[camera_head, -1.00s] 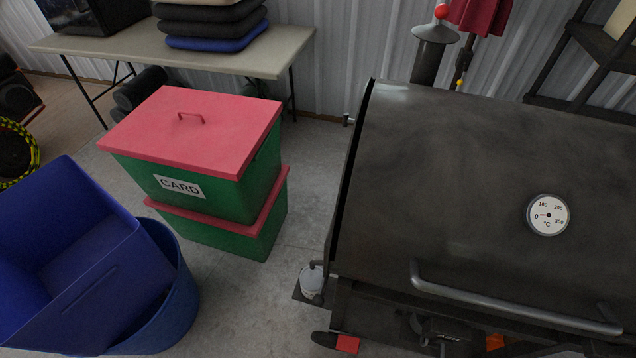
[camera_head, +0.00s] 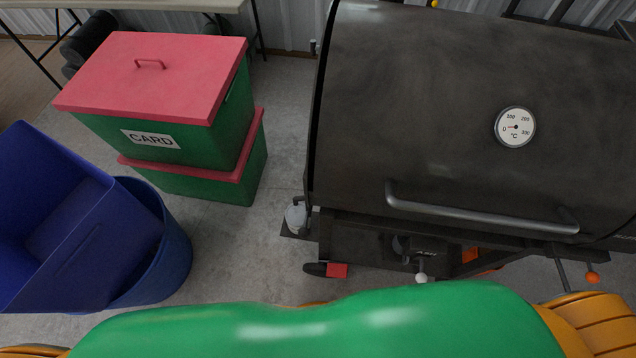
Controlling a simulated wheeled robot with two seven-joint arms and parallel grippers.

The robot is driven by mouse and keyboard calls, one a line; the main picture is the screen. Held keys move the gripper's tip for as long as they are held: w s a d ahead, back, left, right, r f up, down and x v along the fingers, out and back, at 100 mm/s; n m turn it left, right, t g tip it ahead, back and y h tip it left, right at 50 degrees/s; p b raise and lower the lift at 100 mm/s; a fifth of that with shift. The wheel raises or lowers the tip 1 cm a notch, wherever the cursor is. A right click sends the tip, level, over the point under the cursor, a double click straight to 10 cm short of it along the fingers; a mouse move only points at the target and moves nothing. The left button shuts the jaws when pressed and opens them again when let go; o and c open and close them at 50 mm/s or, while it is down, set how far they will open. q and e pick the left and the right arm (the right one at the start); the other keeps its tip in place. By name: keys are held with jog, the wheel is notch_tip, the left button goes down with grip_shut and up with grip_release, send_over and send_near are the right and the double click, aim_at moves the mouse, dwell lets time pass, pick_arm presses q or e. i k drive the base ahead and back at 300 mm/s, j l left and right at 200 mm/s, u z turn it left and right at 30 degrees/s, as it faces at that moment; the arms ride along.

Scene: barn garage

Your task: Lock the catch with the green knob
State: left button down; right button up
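No catch with a green knob can be made out in this view. A black barrel grill (camera_head: 420,100) fills the right side, its lid down. A lever with a small white knob (camera_head: 422,278) shows below the lid's front edge. A rod with an orange knob (camera_head: 592,277) shows farther right. A small red block (camera_head: 338,271) with a dark end sits under the grill's left end. Neither of my grippers is in view.
Stacked green boxes with red lids (camera_head: 150,75) stand left of the grill. A blue crate (camera_head: 60,225) leans in a round blue tub (camera_head: 178,245) at the left. Bare concrete lies between. My own body covers the bottom edge.

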aim_at(566, 285)
jog(key=z, duration=0.5)
jog(key=k+j+z, duration=0.1)
jog(key=z, duration=0.9)
jog(key=k+z, duration=0.1)
jog(key=z, duration=0.9)
jog(key=k+j, duration=0.05)
